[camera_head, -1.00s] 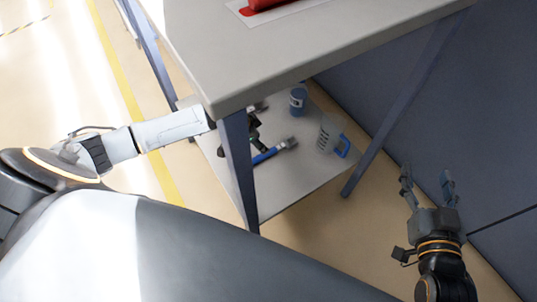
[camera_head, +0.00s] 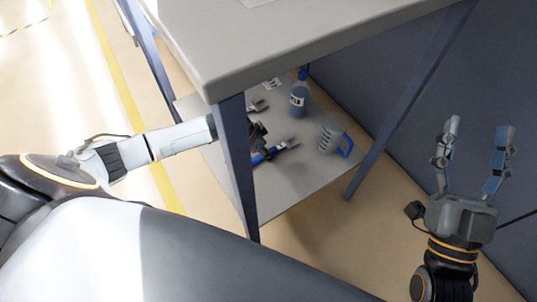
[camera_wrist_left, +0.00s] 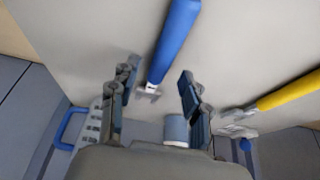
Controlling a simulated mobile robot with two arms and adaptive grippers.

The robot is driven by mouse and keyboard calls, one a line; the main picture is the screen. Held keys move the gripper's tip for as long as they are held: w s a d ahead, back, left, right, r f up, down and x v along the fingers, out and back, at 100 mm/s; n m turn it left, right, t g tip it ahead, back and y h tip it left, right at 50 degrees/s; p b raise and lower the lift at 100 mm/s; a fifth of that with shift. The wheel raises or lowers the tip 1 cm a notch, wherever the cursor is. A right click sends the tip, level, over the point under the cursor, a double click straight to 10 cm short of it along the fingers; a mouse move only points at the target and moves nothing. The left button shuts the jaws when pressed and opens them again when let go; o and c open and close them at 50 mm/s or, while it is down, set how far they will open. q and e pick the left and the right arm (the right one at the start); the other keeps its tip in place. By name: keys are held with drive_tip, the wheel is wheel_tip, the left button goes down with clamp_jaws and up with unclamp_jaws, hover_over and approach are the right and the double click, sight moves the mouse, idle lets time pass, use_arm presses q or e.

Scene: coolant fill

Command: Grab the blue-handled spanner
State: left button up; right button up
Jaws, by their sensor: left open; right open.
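The blue-handled spanner (camera_head: 270,154) lies on the lower shelf (camera_head: 292,190) under the table. In the left wrist view, its blue handle (camera_wrist_left: 174,40) runs between the open fingers of my left gripper (camera_wrist_left: 160,74), with its metal head nearer the palm. I see no firm contact. In the head view, my left gripper (camera_head: 256,136) reaches in over the spanner, partly hidden by the table leg. My right gripper (camera_head: 478,135) is open and empty, out to the right of the table.
A yellow-handled tool (camera_wrist_left: 288,92) lies beside the spanner. A bottle (camera_head: 299,97) and a white mug with a blue handle (camera_head: 329,138) stand on the shelf. The tabletop (camera_head: 290,45) overhangs, and a front leg (camera_head: 237,160) stands close to my left arm.

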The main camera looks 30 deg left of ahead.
use_arm(q)
drive_tip(key=shift+b+x, duration=0.35)
drive_tip(key=shift+x, duration=0.55)
use_arm(e)
drive_tip(key=shift+s+d+r+t+y, duration=0.2)
drive_tip(key=shift+s+r+t+y, duration=0.4)
drive_tip(key=shift+s+r+t, duration=0.85)
use_arm(q)
drive_tip(key=shift+f, duration=0.2)
use_arm(e)
drive_tip(key=shift+w+f+g, duration=0.3)
drive_tip(key=shift+w+g, duration=0.2)
drive_tip(key=shift+g, duration=0.05)
use_arm(q)
clamp_jaws()
